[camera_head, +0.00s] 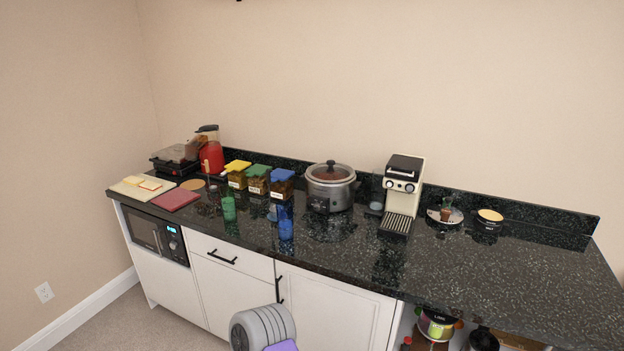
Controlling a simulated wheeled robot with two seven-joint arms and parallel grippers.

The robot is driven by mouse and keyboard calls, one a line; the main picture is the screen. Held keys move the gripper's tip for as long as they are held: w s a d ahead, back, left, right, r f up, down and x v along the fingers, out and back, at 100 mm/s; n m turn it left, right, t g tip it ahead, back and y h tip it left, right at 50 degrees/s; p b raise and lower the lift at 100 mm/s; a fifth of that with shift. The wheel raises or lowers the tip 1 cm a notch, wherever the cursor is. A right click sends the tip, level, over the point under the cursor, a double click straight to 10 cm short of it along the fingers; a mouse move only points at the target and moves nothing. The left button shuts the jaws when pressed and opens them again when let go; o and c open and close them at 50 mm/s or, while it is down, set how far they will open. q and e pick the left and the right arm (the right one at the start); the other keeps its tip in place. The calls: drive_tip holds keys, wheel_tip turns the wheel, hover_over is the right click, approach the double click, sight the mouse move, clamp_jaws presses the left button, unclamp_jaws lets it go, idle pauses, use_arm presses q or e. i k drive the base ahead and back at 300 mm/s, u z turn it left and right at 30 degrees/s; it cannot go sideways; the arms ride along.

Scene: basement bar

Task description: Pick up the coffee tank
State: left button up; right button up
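I cannot tell for sure which thing is the coffee tank. Three clear jars with brown contents and small labels stand in a row on the dark counter: a yellow-lidded jar (237,178), a green-lidded jar (257,184) and a blue-lidded jar (281,187). To their right, a cream and black coffee machine (404,180) stands near the back edge. A small brown and dark item (446,211) sits on a round plate (433,215) beside the machine. Neither of my grippers' fingers shows; only a grey ribbed part with some purple, apparently mine, shows at the bottom edge.
A steel slow cooker (330,188) stands between jars and machine. A red blender (211,155) and cutting boards are at left. The right front counter (500,275) is clear.

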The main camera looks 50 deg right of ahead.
sight(377, 191)
drive_tip(key=z, duration=0.45)
drive_tip(key=i, duration=1.5)
drive_tip(key=z, duration=1.05)
